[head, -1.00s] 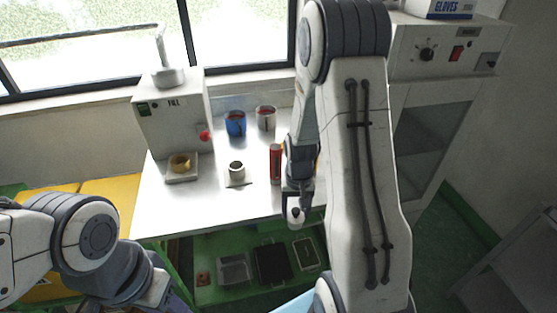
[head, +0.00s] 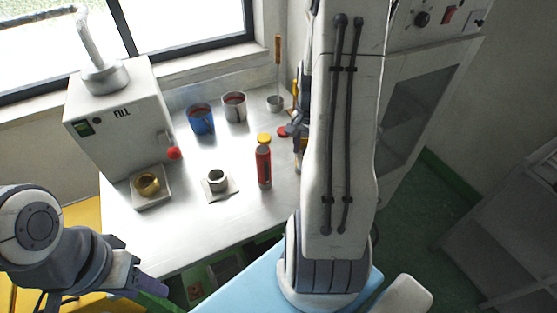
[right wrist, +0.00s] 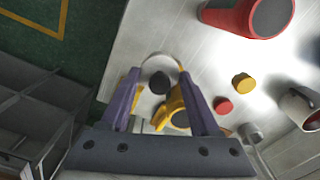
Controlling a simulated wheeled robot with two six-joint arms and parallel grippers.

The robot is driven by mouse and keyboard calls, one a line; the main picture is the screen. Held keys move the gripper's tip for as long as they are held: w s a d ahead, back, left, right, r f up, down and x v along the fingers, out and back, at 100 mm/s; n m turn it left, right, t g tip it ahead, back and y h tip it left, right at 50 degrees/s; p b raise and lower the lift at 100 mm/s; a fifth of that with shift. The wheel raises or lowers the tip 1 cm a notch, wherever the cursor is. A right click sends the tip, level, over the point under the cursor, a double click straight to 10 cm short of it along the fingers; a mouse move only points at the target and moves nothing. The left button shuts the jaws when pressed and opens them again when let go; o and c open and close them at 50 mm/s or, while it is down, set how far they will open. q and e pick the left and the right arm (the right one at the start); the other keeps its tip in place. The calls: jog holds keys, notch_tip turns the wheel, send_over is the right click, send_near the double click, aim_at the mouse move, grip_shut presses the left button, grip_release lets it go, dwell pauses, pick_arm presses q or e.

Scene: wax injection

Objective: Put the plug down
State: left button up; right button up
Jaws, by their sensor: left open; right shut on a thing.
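My right gripper (right wrist: 160,85) has purple fingers, seen in the right wrist view over the right part of the bench. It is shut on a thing. A small dark round piece (right wrist: 160,82), apparently the plug, shows between the fingertips; its contact with the fingers is not clear. A yellow part (right wrist: 170,108) lies near the right finger, partly hidden. In the head view my right arm hides this gripper. My left gripper (head: 150,287) is open and empty, low at the left, in front of the bench edge.
The metal bench (head: 215,225) has clear room at its front. On it are a red cylinder (head: 264,168), yellow disc (head: 264,138), red disc (head: 283,131), small cup (head: 217,180), blue cup (head: 201,120), steel cup (head: 235,107) and fill machine (head: 120,125).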

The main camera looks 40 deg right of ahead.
jog(key=w+a+f, duration=0.1)
jog(key=w+f, duration=0.1)
jog(key=w+a+f+p, duration=0.1)
jog(key=f, duration=0.1)
jog(key=w+a+f+p, duration=0.1)
jog(key=w+f, duration=0.1)
jog(key=f, duration=0.1)
jog(key=shift+w+a+f, duration=0.1)
jog(key=shift+w+a, duration=0.1)
jog(key=shift+w, duration=0.15)
jog(key=shift+f, duration=0.45)
jog(key=shift+f, duration=0.1)
jog(key=o, duration=1.4)
